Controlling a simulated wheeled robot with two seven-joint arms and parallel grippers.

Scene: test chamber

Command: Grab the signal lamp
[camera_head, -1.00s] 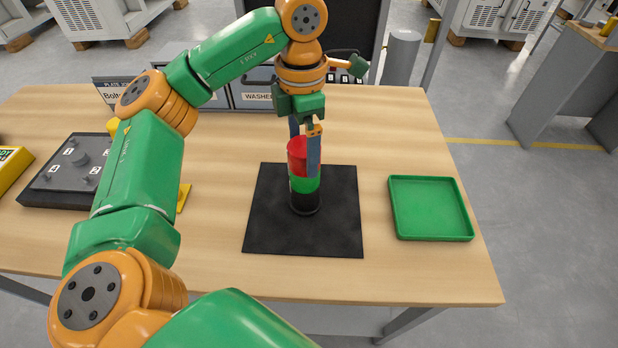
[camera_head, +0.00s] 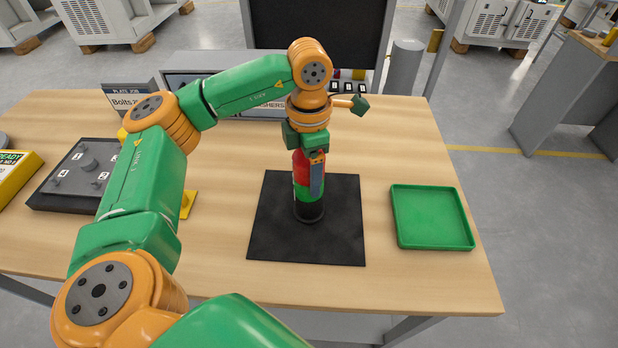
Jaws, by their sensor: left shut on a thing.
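The signal lamp (camera_head: 304,196) stands upright on a black square mat (camera_head: 340,235) on the wooden table. It has a red upper part, a green band below and a black base. My left gripper (camera_head: 308,183) points down from above and is shut on the lamp, its fingers along the red and green parts. One blue-grey finger covers part of the lamp's right side. The lamp's top is hidden by the gripper. The base appears to be on the mat. My right gripper is not in view.
A green tray (camera_head: 431,241) lies empty to the right of the mat. A grey plate (camera_head: 62,198) with numbered marks and a yellow sign (camera_head: 18,172) lie at the left. Bins labelled for washers stand at the back. The table between mat and tray is clear.

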